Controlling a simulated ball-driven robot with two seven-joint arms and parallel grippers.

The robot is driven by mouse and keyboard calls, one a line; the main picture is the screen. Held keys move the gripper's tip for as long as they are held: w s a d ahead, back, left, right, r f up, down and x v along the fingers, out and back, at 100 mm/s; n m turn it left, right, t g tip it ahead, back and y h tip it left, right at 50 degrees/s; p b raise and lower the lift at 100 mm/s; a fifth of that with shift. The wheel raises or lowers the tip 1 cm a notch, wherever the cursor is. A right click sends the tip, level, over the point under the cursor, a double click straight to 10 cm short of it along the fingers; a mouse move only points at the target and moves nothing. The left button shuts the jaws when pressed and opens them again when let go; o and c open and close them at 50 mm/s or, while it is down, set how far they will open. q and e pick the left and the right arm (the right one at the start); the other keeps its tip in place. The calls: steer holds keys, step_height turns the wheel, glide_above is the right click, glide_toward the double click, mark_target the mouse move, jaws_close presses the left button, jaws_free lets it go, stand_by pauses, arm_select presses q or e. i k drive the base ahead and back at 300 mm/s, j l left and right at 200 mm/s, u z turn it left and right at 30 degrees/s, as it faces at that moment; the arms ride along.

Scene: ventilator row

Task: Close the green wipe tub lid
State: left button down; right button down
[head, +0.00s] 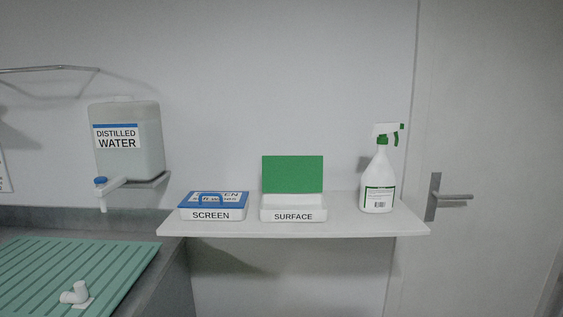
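The wipe tub labelled SURFACE (293,215) stands on a white wall shelf. Its green lid (292,174) is open and stands upright at the back of the tub. White material shows in the tub's opening. Neither of my grippers is in the head view.
A SCREEN tub (212,214) with a shut blue lid stands left of the SURFACE tub. A spray bottle (377,182) stands to the right. The shelf (330,225) has a free front edge. A distilled water container (127,155) and green drain mat (60,270) are at left.

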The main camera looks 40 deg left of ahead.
mark_target(280, 174)
steer(key=k+j+u, duration=0.3)
steer(key=j+u, duration=0.3)
steer(key=k+j+u, duration=0.15)
steer(key=j+u, duration=0.15)
steer(key=j, duration=0.1)
